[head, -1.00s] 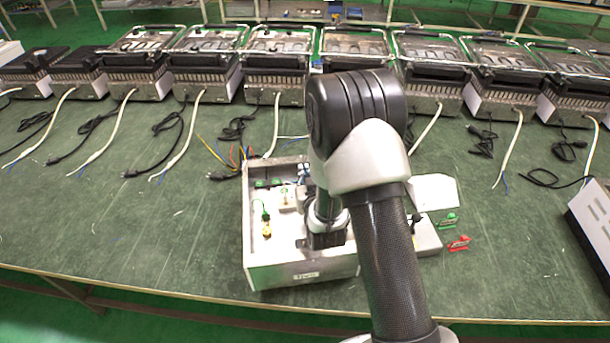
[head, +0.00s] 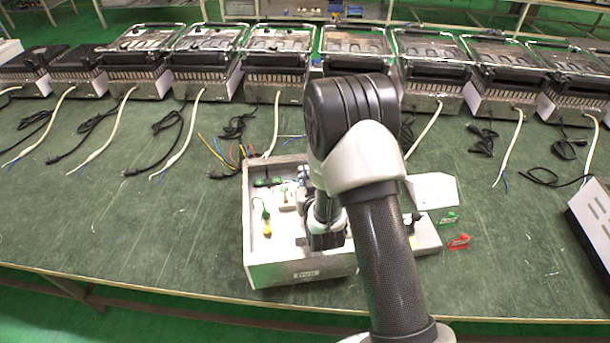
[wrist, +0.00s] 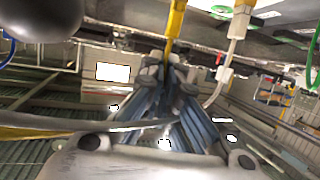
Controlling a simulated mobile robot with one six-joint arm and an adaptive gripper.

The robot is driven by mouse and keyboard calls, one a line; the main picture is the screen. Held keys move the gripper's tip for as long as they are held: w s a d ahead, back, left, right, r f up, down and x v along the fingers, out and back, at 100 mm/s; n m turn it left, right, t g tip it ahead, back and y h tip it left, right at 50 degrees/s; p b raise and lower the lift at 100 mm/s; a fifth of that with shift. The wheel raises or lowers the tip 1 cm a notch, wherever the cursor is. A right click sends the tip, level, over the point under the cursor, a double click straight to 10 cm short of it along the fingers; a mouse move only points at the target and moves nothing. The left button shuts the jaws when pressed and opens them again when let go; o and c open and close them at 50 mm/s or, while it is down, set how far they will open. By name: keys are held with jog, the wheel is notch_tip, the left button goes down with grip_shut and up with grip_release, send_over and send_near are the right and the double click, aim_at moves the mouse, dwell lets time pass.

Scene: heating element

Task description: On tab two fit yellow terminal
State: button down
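The open white metal housing (head: 300,272) stands on the green bench, with wires and fittings inside. My gripper (head: 324,241) reaches down into it, and my arm hides much of its right part. In the wrist view, my gripper's fingertips (wrist: 167,72) are close together around the lower end of an upright yellow terminal (wrist: 175,28). A white terminal (wrist: 239,22) with a pale wire hangs just to the right, apart from the fingers. A yellow piece on a green wire (head: 267,228) is at the left inside the housing. I cannot make out the numbered tabs.
A green clip (head: 449,218) and a red clip (head: 460,241) lie right of the housing. A white panel (head: 433,189) is behind them. A row of grills (head: 279,75) with loose cables lines the back.

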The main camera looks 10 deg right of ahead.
jog(key=shift+f, duration=0.65)
jog(key=c, duration=2.3)
grip_release()
jog(key=o, duration=0.6)
jog(key=v, duration=0.7)
jog(key=shift+s, duration=0.25)
jog(key=shift+r, duration=0.1)
